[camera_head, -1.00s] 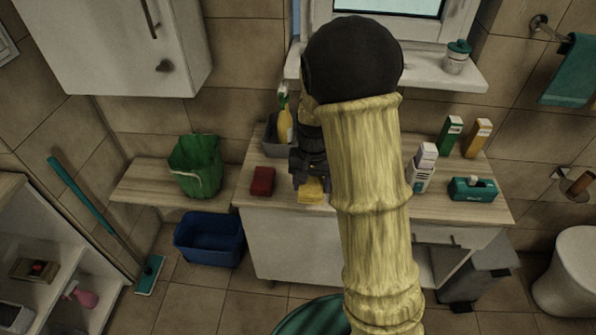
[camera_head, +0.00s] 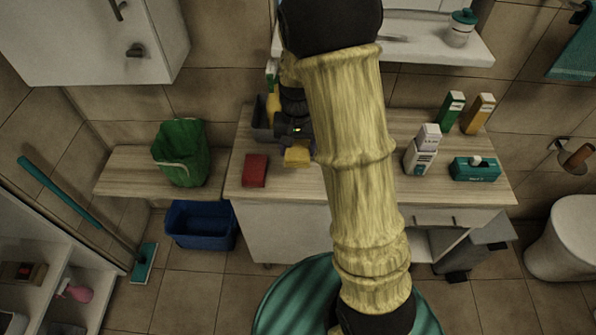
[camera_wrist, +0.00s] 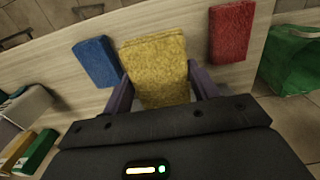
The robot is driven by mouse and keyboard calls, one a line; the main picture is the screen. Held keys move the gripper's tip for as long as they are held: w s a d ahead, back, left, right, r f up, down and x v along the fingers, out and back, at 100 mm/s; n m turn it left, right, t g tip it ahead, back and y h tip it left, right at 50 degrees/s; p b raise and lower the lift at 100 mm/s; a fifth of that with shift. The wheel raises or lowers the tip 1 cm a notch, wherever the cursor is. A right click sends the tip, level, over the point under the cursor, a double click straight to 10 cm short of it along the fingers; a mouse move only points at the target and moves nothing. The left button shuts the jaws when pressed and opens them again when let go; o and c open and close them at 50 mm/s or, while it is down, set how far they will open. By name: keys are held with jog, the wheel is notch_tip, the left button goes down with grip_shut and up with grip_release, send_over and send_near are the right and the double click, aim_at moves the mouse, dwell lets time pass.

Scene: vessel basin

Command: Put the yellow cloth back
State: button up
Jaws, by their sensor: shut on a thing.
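The yellow cloth (camera_wrist: 156,68) is between the two fingers of my gripper (camera_wrist: 160,90) in the wrist view, and the gripper is shut on it. In the head view the yellow cloth (camera_head: 297,156) shows only in part below my gripper (camera_head: 297,138), over the wooden counter; my arm hides the rest. A red cloth (camera_head: 255,170) lies on the counter to its left; it also shows in the wrist view (camera_wrist: 231,32). A blue cloth (camera_wrist: 96,62) lies on the other side of the yellow one in the wrist view; the head view hides it.
A grey basin (camera_head: 262,122) with bottles stands at the counter's back left. A green bag (camera_head: 181,152) sits on the lower left shelf, above a blue tub (camera_head: 201,225).

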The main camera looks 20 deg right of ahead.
send_over(297, 176)
notch_tip(297, 176, down, 6)
jog(key=shift+r, duration=0.1)
jog(key=shift+f, duration=1.9)
jog(key=shift+f, duration=0.1)
jog(key=o, duration=0.9)
jog(key=shift+o, duration=0.2)
notch_tip(297, 176, up, 12)
jog(key=shift+r, duration=0.15)
